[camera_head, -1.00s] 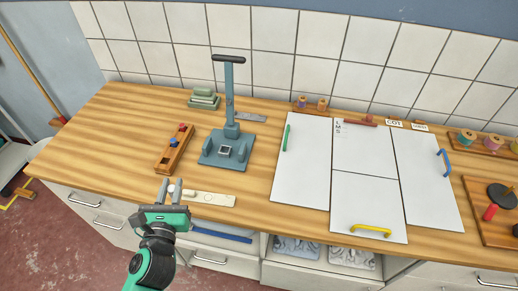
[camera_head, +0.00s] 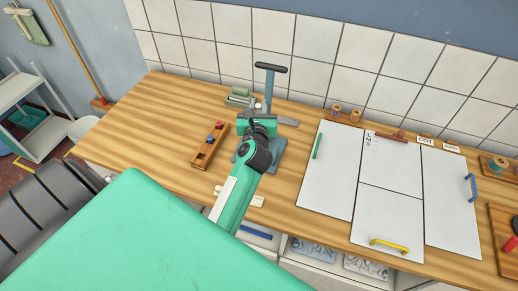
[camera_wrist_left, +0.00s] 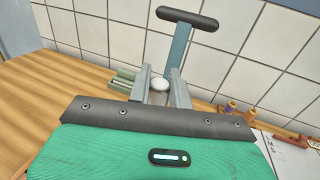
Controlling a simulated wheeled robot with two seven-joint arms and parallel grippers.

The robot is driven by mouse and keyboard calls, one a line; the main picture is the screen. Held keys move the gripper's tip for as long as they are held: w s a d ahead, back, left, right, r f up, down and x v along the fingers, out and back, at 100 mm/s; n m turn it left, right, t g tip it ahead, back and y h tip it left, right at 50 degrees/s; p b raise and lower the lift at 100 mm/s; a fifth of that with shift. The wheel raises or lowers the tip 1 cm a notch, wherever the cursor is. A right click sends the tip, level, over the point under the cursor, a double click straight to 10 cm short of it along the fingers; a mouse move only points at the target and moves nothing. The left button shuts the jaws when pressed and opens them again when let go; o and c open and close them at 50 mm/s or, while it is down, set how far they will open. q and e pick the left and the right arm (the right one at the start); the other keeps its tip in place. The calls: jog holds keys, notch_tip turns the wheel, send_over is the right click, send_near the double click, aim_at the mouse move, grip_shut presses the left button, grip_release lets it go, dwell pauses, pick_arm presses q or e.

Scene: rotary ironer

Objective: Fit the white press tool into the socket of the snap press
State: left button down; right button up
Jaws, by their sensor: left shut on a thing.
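The snap press (camera_head: 270,85) stands on the wooden counter, a blue-grey column with a dark T-handle on top. Its base (camera_head: 276,158) is partly covered by my left arm, and the socket is hidden. My left gripper (camera_head: 258,106) is at the column, above the base. In the left wrist view its fingers are shut on the white press tool (camera_wrist_left: 161,85), whose rounded white end shows between them, in front of the press column (camera_wrist_left: 178,48). I cannot tell how far the tool is from the socket. My right gripper is not in view.
A wooden rack (camera_head: 210,146) with a red and a blue tool stands left of the press. A pale tray (camera_head: 250,200) lies at the counter's front edge, partly behind my arm. White boards (camera_head: 330,170) lie to the right. The counter's left is clear.

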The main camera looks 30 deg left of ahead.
pick_arm(q)
jog(key=f+b, duration=0.5)
jog(key=f, duration=1)
jog(key=shift+a, duration=0.2)
jog(key=shift+f, duration=0.55)
notch_tip(320, 180, down, 3)
jog(key=shift+f+b, duration=0.2)
jog(key=shift+b, duration=0.55)
jog(key=shift+f, duration=0.25)
